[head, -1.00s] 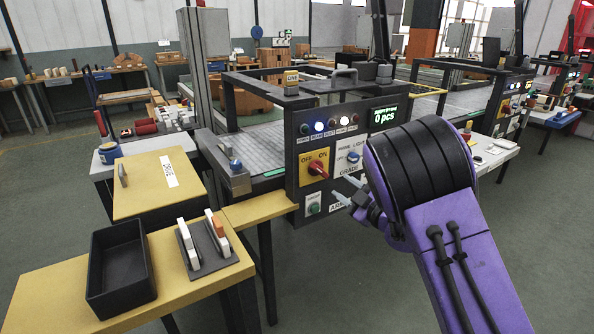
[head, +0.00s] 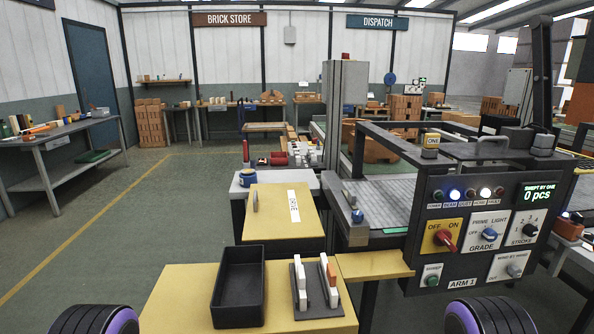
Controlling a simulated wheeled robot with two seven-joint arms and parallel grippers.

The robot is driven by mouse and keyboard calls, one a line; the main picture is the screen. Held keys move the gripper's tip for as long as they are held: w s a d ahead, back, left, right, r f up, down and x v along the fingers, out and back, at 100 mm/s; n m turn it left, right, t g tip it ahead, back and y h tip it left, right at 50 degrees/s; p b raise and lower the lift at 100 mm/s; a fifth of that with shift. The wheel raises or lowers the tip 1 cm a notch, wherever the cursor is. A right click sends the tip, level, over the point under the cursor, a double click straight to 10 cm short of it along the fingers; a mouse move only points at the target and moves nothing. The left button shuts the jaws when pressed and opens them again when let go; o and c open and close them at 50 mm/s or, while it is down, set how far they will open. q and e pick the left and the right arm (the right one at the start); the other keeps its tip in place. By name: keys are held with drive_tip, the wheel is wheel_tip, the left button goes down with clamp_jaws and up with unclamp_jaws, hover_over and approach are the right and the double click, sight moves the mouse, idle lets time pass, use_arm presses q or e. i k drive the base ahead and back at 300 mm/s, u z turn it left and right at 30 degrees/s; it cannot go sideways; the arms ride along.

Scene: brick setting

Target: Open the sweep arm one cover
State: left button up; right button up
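The likely cover is a yellow flat panel (head: 285,212) with a white label that seems to read DRIVE, left of the machine marked ARM 1. It lies flat and looks closed, with a small grey upright handle (head: 255,201) near its left edge. The control panel (head: 478,236) of ARM 1 has a red OFF/ON switch (head: 446,240), lit lamps and a display reading 0 pcs. Neither gripper is in view.
A yellow bench (head: 185,295) in front holds an empty-looking black tray (head: 238,288) and a dark rack (head: 316,290) with white and orange pieces. A blue pot (head: 247,178) stands behind the cover. The floor at left is open.

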sight(478, 151)
drive_tip(key=k, duration=0.5)
drive_tip(key=z, duration=1.95)
drive_tip(key=i, duration=1)
